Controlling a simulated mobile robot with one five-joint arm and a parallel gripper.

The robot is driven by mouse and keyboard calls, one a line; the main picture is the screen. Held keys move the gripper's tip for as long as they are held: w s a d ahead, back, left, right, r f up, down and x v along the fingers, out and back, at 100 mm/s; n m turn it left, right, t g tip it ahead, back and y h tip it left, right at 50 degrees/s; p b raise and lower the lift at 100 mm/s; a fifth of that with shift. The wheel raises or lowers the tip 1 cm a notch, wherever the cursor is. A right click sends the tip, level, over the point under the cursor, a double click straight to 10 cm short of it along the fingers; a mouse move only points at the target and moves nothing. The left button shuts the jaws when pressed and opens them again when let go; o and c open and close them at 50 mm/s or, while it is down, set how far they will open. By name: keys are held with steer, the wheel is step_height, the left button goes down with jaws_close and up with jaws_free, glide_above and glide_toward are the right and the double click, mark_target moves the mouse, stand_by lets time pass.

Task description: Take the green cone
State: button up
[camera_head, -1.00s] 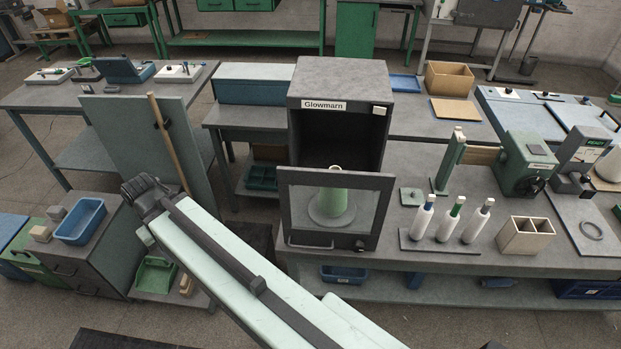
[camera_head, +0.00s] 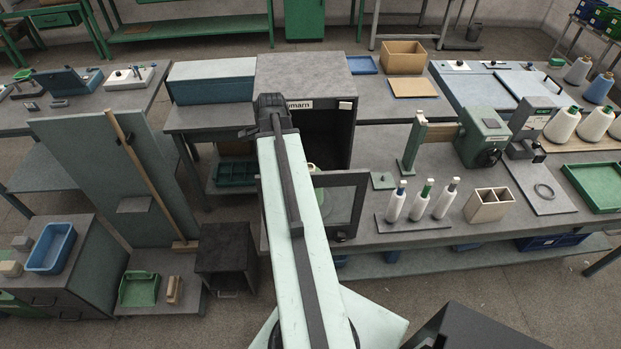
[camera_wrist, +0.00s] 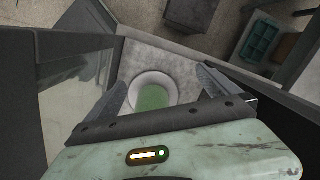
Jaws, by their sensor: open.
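In the wrist view, a round green shape, which looks like the cone (camera_wrist: 152,97), sits within a pale ring. My gripper (camera_wrist: 162,76) is open, with one finger on each side of the green shape in the picture. I cannot tell its distance from the cone, and nothing shows between the fingers as held. In the head view my arm's dark end lies in front of the cabinet, jaws not distinguishable.
A framed glass door (camera_head: 340,203) stands at the cabinet's front. A rack with several white bottles (camera_head: 419,200) and an open wooden box (camera_head: 487,205) stand to the right on the bench. A leaning panel (camera_head: 105,165) with a wooden pole is at the left.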

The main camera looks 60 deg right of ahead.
steer(key=s+d+m, duration=0.2)
steer(key=s+d, duration=0.1)
steer(key=s+d+r+m, duration=0.1)
steer(key=s+d+m, duration=0.1)
steer(key=s+d, duration=0.1)
steer(key=s+d+r+m+p, duration=0.1)
steer(key=s+d+m, duration=0.1)
steer(key=s, duration=0.1)
steer(key=shift+s+d+t, duration=0.3)
steer(key=shift+s+d, duration=0.1)
steer(key=f+b, duration=0.2)
steer(key=w+f+b, duration=0.1)
steer(key=f+b, duration=0.4)
steer(key=shift+w+a+f+b, duration=0.15)
steer(key=shift+a+f+b, duration=0.05)
steer(key=shift+f+b, duration=0.2)
steer(key=c, duration=1.6)
steer(key=shift+r, duration=0.1)
